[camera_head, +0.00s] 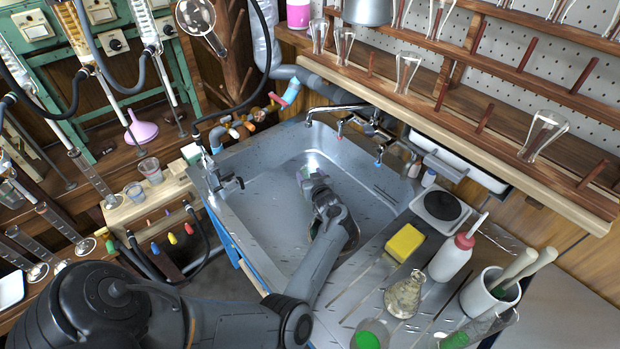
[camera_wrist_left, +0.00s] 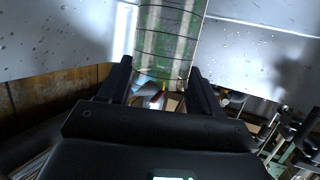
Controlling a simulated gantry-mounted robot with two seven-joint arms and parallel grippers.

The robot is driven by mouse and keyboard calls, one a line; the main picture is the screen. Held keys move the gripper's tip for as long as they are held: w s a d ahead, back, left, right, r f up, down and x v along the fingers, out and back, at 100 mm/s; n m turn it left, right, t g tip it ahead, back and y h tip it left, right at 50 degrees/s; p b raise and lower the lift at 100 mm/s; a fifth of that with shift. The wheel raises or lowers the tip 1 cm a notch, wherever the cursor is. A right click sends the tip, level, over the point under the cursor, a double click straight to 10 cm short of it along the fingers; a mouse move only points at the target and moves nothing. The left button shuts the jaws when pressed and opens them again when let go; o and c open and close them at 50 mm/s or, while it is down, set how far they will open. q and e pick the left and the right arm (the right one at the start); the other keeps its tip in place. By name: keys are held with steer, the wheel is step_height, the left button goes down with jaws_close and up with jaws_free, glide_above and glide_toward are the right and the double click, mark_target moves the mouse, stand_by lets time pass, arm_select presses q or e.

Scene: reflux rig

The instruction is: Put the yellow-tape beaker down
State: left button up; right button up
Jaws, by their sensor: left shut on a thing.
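My left gripper (camera_head: 312,180) reaches over the sink basin (camera_head: 262,200) in the head view, with the arm coming from the lower left. In the left wrist view its two dark fingers (camera_wrist_left: 160,88) are shut on a clear beaker (camera_wrist_left: 168,40) with dark lines across it and a greenish look through the glass. In the head view the beaker is mostly hidden by the gripper. I cannot make out the yellow tape clearly. I cannot tell whether the beaker touches the basin floor. My right gripper is not in view.
A faucet (camera_head: 335,108) juts over the basin's far side. The basin's left part is clear.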

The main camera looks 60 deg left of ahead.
arm_select(q)
steer(key=shift+f, duration=0.2)
steer(key=o, duration=1.5)
steer(key=shift+r, duration=0.1)
